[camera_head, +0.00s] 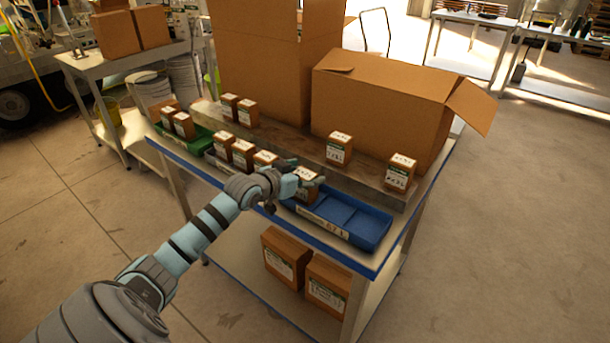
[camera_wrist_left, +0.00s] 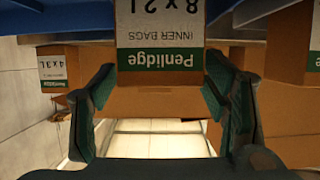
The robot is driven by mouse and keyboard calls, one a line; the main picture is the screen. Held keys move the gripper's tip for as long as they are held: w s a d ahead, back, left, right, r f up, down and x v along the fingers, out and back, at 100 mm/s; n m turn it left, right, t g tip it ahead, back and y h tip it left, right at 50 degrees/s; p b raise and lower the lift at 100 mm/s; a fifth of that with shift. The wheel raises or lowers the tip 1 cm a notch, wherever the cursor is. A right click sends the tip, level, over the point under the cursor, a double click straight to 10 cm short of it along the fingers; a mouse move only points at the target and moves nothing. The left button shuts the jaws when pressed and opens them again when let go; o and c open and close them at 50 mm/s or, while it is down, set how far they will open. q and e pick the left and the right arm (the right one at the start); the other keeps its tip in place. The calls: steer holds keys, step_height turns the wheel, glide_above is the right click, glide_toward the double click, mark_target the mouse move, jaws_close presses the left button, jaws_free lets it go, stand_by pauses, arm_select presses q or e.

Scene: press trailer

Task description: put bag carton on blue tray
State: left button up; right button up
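The brown bag carton (camera_head: 306,188) with a white and green label is at the left end of the blue tray (camera_head: 352,220). My left gripper (camera_head: 298,176) is around it, with one finger on each side. In the left wrist view the carton (camera_wrist_left: 160,60) fills the gap between the fingertips, its label reading 8x2L, Penlidge, inner bags, upside down. The fingers appear to press on its sides. The carton's lower edge is partly hidden, so I cannot tell whether it rests on the tray floor. My right gripper is not in view.
Similar cartons stand in a row left of the tray, on a raised grey ledge (camera_head: 365,183) behind it, and in a green tray (camera_head: 196,143). Large cardboard boxes (camera_head: 378,108) stand at the back. More cartons (camera_head: 285,258) sit on the lower shelf.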

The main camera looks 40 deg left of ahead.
arm_select(q)
steer(key=p+v, duration=0.2)
steer(key=v, duration=0.3)
steer(key=shift+s+r, duration=0.1)
steer(key=shift+r, duration=0.1)
steer(key=p+v, duration=0.6)
steer(key=shift+s, duration=0.35)
